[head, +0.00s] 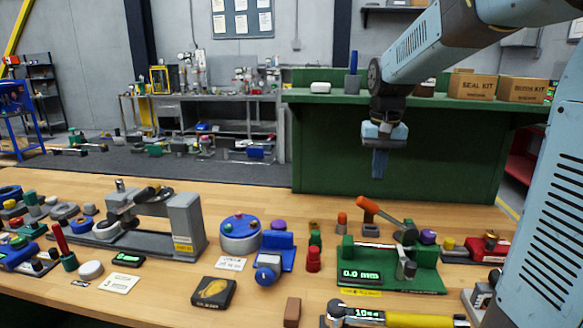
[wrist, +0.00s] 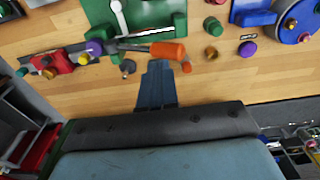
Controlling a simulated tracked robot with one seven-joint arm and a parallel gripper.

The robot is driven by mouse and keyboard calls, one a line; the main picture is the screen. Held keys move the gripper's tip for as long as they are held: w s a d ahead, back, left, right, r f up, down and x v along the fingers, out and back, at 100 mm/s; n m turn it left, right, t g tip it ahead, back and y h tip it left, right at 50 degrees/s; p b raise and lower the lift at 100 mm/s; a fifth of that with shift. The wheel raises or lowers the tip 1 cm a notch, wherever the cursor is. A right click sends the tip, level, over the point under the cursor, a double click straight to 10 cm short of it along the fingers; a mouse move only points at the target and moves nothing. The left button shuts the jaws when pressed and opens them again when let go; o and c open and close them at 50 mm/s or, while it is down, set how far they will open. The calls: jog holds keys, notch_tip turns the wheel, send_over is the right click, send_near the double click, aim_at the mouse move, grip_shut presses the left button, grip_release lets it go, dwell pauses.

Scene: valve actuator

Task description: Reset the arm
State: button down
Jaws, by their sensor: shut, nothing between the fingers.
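My gripper (head: 379,164) hangs from my blue-grey arm above the back of the wooden bench, fingers pointing down. It is shut and empty, apart from everything on the bench. The valve actuator cannot be told for sure among the parts.
The wooden bench (head: 262,200) is crowded along its front with a grey clamp device (head: 185,225), a blue vise (head: 275,255), a round blue-topped unit (head: 240,233) and small coloured knobs. A green cabinet (head: 335,150) with boxes (head: 475,85) stands behind. The bench's back strip is mostly clear.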

jog(key=s+n+t, duration=0.2)
jog(key=s+t, duration=0.3)
jog(key=s, duration=1.6)
jog(key=shift+s+f, duration=0.15)
jog(key=shift+f, duration=0.05)
